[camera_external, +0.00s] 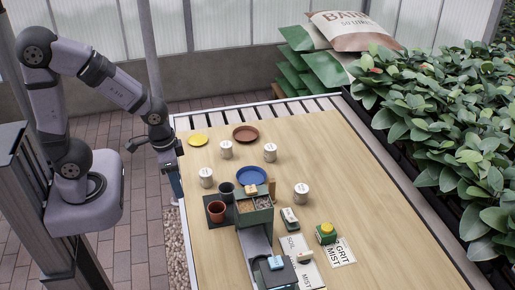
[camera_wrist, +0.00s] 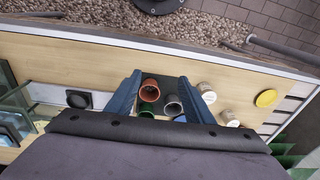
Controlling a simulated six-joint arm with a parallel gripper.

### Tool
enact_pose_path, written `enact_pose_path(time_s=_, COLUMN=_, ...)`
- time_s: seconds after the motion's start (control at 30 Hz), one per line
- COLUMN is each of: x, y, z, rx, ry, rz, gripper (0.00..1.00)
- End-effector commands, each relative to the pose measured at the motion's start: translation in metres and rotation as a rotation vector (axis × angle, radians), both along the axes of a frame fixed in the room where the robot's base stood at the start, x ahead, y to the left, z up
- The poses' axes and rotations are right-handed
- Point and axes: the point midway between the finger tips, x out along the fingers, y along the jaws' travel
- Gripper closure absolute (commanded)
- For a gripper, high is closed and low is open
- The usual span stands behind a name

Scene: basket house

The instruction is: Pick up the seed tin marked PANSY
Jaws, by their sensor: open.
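Several white cylindrical tins stand upright on the wooden table: a back-left tin (camera_external: 226,149), a back-right tin (camera_external: 270,152), a left tin (camera_external: 206,177) and a right tin (camera_external: 301,193). Their labels are too small to read, so I cannot tell which is PANSY. My gripper (camera_external: 176,184) points down at the table's left edge, left of the left tin. In the wrist view my gripper (camera_wrist: 160,78) is open and empty, its blue fingers spread. Two tins show just right of the right finger, a nearer tin (camera_wrist: 207,92) and a farther tin (camera_wrist: 229,118).
Near the tins are a terracotta pot (camera_external: 216,211), a dark pot (camera_external: 227,189), a green planter box (camera_external: 254,213), a blue dish (camera_external: 251,175), a yellow dish (camera_external: 197,139) and a brown dish (camera_external: 245,133). Leafy plants (camera_external: 445,130) line the right.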

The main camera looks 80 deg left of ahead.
Motion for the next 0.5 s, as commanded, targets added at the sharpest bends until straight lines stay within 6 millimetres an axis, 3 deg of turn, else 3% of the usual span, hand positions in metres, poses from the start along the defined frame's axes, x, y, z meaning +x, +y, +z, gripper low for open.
enact_pose_path(time_s=0.17, x=0.065, y=0.078, z=-0.032, rx=0.105, ry=-0.190, rz=0.059, gripper=0.53)
enact_pose_path(time_s=0.3, x=0.117, y=0.155, z=-0.053, rx=0.182, ry=-0.383, rz=0.074, gripper=0.53)
enact_pose_path(time_s=0.5, x=0.156, y=0.246, z=-0.082, rx=0.210, ry=-0.652, rz=0.044, gripper=0.53)
